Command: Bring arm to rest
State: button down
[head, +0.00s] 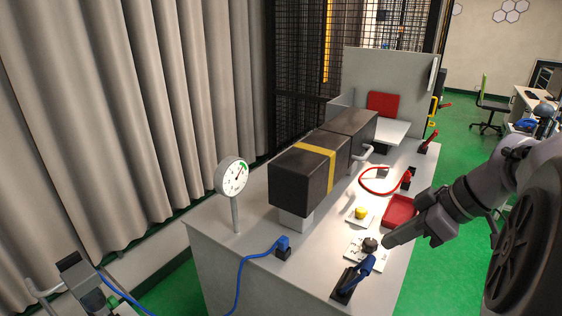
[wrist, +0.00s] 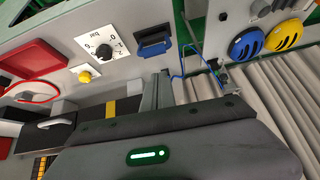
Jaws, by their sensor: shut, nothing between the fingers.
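My gripper (head: 388,243) is on the right side of the bench in the head view, shut and empty. Its tip is just right of the black dial knob (head: 370,244), and I cannot tell whether they touch. In the wrist view the closed fingers (wrist: 163,90) point up the picture with nothing between them. The knob on its white plate (wrist: 103,51) and the blue-handled lever (wrist: 153,47) lie beyond the fingertips there. My arm reaches in from the right in the head view.
The grey bench (head: 250,257) carries a black chamber (head: 300,185) with a yellow band, a round gauge (head: 232,176), a yellow button (head: 361,212), a red tray (head: 400,210) and a blue lever (head: 355,278). A blue cable (head: 240,275) hangs at the front. Curtains stand left; green floor is open at right.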

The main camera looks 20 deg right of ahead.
jog(key=s+a+f+m+b, duration=0.2)
jog(key=a+f+m+b, duration=0.1)
jog(key=a, duration=0.6)
jog(key=s+a+f+m+h+b, duration=0.1)
jog(key=s+a+f+m+b, duration=0.1)
jog(key=a+f+m+b, duration=0.2)
jog(key=s+a+f+m+h+b, duration=0.1)
jog(key=s+a+f+m+b, duration=0.1)
jog(key=a+f+b, duration=0.3)
jog(key=a+f+m, duration=0.1)
jog(key=a+f, duration=0.3)
jog(key=a, duration=0.6)
jog(key=shift+s, duration=0.3)
